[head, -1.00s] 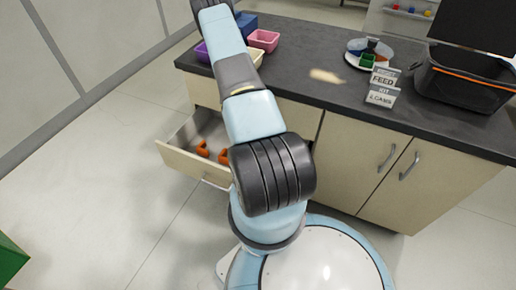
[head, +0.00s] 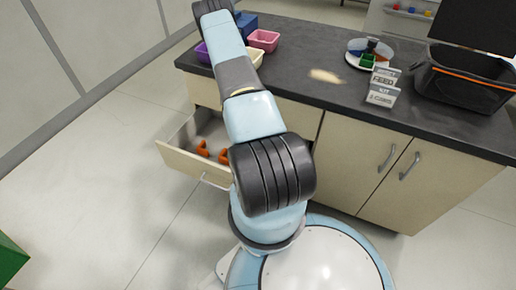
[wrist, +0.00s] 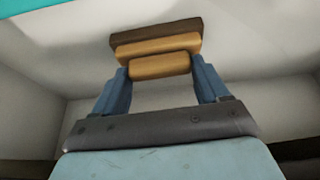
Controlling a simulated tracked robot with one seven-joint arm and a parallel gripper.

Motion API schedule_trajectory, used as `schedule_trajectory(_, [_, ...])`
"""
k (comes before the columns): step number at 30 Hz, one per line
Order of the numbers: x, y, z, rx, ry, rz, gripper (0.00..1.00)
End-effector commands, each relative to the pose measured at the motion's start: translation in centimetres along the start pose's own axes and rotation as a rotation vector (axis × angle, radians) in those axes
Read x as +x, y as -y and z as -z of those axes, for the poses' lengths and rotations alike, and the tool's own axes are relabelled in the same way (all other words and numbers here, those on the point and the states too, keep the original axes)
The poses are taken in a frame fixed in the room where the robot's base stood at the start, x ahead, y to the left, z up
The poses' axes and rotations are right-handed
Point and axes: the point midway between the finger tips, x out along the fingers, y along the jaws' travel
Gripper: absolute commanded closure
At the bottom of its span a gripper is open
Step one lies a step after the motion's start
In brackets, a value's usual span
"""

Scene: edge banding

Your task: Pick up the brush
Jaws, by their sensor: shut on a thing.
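The brush (wrist: 157,40) shows in the wrist view as a wooden thing with a tan near part and a darker brown bar behind it. My gripper (wrist: 160,66) has its two blue fingers on either side of the tan part and is shut on it. Pale walls like the inside of a drawer surround it in the wrist view. In the head view my arm hides the gripper and the brush. I cannot tell whether the brush touches the surface below.
An open drawer (head: 190,164) holds orange pieces (head: 203,148). On the dark counter (head: 300,90) stand a pink bin (head: 264,40), a round tray (head: 369,54), small signs (head: 383,86) and a black bin (head: 466,84). A pale patch (head: 326,76) lies mid-counter.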

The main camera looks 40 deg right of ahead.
Motion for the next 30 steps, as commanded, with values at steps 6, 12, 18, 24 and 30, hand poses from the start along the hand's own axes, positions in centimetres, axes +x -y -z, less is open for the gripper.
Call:
schedule_trajectory(6, [0.0, 0.0, 0.0, 0.0, 0.0, 0.0, 0.71])
schedule_trajectory(12, [0.0, 0.0, 0.0, 0.0, -0.001, 0.0, 0.76])
schedule_trajectory(18, [-0.5, 0.0, 0.3, 0.001, -0.001, 0.001, 0.76])
schedule_trajectory(24, [-2.7, 0.1, 1.3, 0.002, -0.003, 0.002, 0.76])
schedule_trajectory(30, [-7.5, -1.6, 0.1, 0.002, 0.0, 0.0, 0.76])
